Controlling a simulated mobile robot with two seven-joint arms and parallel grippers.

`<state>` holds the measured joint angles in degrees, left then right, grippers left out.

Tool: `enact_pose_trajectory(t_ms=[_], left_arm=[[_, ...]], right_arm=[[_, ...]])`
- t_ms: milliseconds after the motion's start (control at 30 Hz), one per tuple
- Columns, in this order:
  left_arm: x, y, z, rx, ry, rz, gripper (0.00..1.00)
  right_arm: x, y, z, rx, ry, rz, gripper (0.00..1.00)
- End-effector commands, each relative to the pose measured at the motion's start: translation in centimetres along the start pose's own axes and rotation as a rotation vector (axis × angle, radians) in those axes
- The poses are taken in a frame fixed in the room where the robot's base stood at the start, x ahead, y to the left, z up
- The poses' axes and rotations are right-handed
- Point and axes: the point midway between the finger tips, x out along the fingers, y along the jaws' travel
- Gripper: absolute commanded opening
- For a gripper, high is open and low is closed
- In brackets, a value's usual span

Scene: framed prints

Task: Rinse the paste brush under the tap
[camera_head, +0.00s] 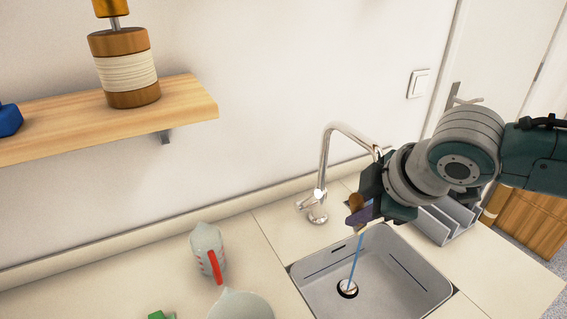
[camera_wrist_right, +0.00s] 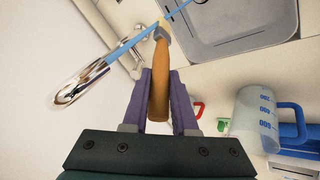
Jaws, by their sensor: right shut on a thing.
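My right gripper (camera_head: 359,208) is shut on the brown wooden handle of the paste brush (camera_head: 355,200), over the back edge of the sink (camera_head: 395,290). In the right wrist view the brush (camera_wrist_right: 159,85) stands between the purple fingers, with a grey collar at its far end. The chrome tap (camera_head: 323,165) arches behind the gripper. A blue stream of water (camera_head: 354,262) runs down to the drain. In the wrist view the stream (camera_wrist_right: 125,47) passes at the brush's far end; I cannot tell whether it touches the bristles. My left gripper is not in view.
A measuring jug with a red handle (camera_head: 206,250) stands left of the sink, near a pale vessel (camera_head: 240,306) and a green object (camera_head: 161,315). A grey rack (camera_head: 447,222) stands right of the sink. A wooden shelf (camera_head: 185,100) is on the wall.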

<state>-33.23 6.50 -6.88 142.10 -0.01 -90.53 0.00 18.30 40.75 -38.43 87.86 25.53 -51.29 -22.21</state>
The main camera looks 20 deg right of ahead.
Motion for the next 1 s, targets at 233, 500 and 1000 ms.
enact_pose_trajectory(t_ms=[233,500,1000], left_arm=[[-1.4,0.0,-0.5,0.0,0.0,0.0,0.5],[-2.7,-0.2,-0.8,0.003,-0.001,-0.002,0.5],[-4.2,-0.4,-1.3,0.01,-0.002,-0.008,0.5]], right_arm=[[-0.7,-1.5,-1.0,0.0,0.0,-0.004,0.0],[-1.4,-3.5,-2.1,0.0,0.001,-0.003,0.0],[-2.3,-6.6,-3.8,0.0,-0.001,-0.001,0.0]])
